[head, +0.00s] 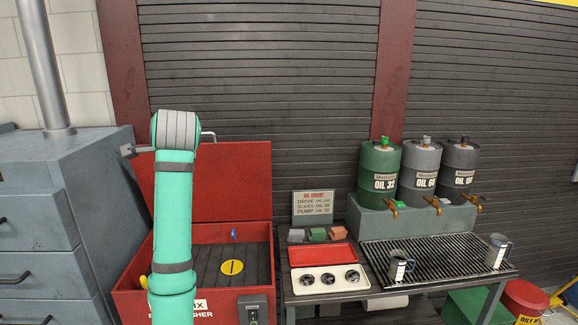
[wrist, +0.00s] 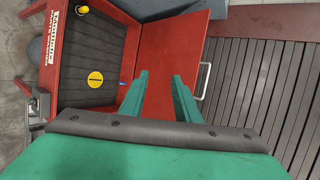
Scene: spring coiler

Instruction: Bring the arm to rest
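My arm (head: 173,220) stands upright in the head view, in front of the red parts washer (head: 205,233). My gripper is hidden behind the arm there. In the wrist view my gripper (wrist: 159,82) shows two green fingers with a clear gap between them and nothing held. Beyond the fingers is the washer's raised red lid (wrist: 168,55), with a metal handle (wrist: 203,82) at its edge. I cannot tell how far the fingers are from the lid.
A grey drawer cabinet (head: 40,240) stands at the left. At the right, a bench (head: 375,283) holds a red-and-white tray, a grate with two metal mugs, and several oil drums (head: 380,172). A yellow disc (head: 232,267) lies in the washer basin.

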